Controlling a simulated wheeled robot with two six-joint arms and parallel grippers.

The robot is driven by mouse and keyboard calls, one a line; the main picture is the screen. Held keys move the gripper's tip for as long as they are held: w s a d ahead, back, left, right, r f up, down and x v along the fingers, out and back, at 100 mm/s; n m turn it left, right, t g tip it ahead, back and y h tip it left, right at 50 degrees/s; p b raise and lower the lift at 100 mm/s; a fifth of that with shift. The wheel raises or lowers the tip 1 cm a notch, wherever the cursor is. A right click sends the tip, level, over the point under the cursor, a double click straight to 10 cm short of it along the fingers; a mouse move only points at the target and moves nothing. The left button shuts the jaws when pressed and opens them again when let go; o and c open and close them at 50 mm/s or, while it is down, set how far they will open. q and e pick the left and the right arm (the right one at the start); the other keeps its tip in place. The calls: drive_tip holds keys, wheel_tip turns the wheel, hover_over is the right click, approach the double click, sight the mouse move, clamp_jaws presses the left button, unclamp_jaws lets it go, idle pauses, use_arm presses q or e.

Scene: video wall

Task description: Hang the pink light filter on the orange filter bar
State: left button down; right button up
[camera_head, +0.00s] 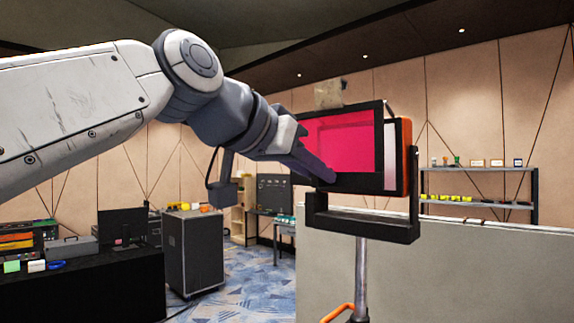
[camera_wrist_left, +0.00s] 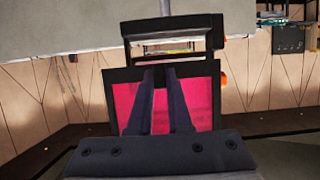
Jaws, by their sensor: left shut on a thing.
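The pink light filter (camera_head: 345,140) is a pink sheet in a black rectangular frame, roughly upright in front of a lamp. My left gripper (camera_head: 324,173) is shut on the lower edge of its frame. In the left wrist view, the fingers (camera_wrist_left: 160,80) reach across the pink sheet (camera_wrist_left: 205,98) to the black frame edge. The lamp has an orange side (camera_head: 408,158) and sits in a black yoke (camera_head: 365,225). The filter hides most of the lamp's front, and I cannot make out the orange filter bar for certain. My right gripper is out of view.
The lamp stands on a metal pole (camera_head: 361,270) with an orange handle (camera_head: 338,312). A low grey wall (camera_head: 480,270) is behind it. A black table (camera_head: 85,285) and a black case (camera_head: 193,252) stand at left; a shelf (camera_head: 480,205) is at right.

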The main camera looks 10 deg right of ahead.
use_arm(q)
drive_tip(key=shift+w+d+r+p, duration=0.1)
drive_tip(key=shift+w+d+p, duration=0.75)
drive_tip(key=shift+d, duration=0.3)
drive_tip(key=shift+w+d+f+p, duration=0.1)
drive_tip(key=shift+w+d+p, duration=0.5)
drive_tip(key=shift+w+d, duration=0.45)
drive_tip(key=shift+w+d+r+p, duration=0.1)
drive_tip(key=shift+w+d+p, duration=0.7)
drive_tip(key=shift+d, duration=0.45)
drive_tip(key=shift+w+d+f+b, duration=0.1)
drive_tip(key=shift+d+f+b, duration=0.05)
drive_tip(key=shift+f+b, duration=0.65)
drive_tip(key=c, duration=0.8)
unclamp_jaws()
drive_tip(key=shift+o, duration=0.2)
